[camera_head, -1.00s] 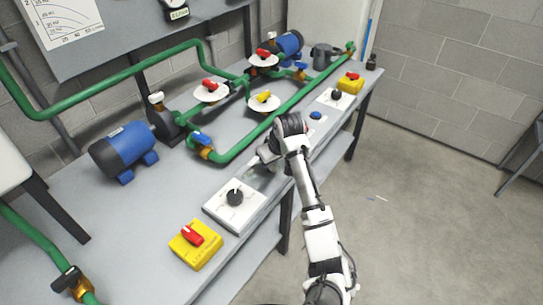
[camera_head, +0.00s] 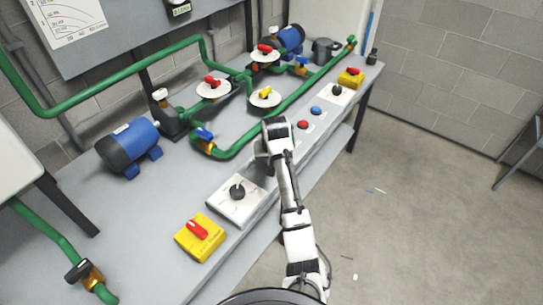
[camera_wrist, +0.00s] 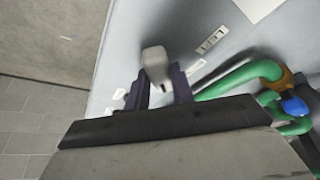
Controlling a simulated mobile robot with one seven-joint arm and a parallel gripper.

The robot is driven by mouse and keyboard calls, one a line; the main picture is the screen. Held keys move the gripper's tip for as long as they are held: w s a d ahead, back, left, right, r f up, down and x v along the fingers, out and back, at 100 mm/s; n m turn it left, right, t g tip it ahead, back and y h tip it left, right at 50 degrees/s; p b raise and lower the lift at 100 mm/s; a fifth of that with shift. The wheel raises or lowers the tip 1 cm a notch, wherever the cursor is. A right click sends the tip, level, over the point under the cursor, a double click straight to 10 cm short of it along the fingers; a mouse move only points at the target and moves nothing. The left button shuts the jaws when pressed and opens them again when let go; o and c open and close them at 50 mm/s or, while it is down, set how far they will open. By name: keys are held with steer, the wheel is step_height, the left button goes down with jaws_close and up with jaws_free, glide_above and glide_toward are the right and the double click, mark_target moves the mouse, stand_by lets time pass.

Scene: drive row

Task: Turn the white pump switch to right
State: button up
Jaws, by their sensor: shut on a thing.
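My gripper (camera_wrist: 160,82) shows in the wrist view with its two dark fingers on either side of a pale grey-white handle, which I take to be the white pump switch (camera_wrist: 154,60). The gripper is shut on it. The handle's top sticks out beyond the fingers, and its base is hidden. In the head view my gripper (camera_head: 262,152) is over the front part of the bench, past the nearer white panel. My wrist hides most of the fingers and the handle there.
A white panel with a black knob (camera_head: 237,191) and a yellow box with a red switch (camera_head: 199,235) lie nearer. Red (camera_head: 303,124) and blue (camera_head: 315,110) buttons, another black knob (camera_head: 337,89) and a yellow box (camera_head: 351,77) lie farther. Green pipes (camera_head: 255,135) run behind.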

steer(key=o, duration=1)
steer(key=p+v, duration=0.2)
steer(key=v, duration=1.2)
steer(key=shift+f, duration=0.1)
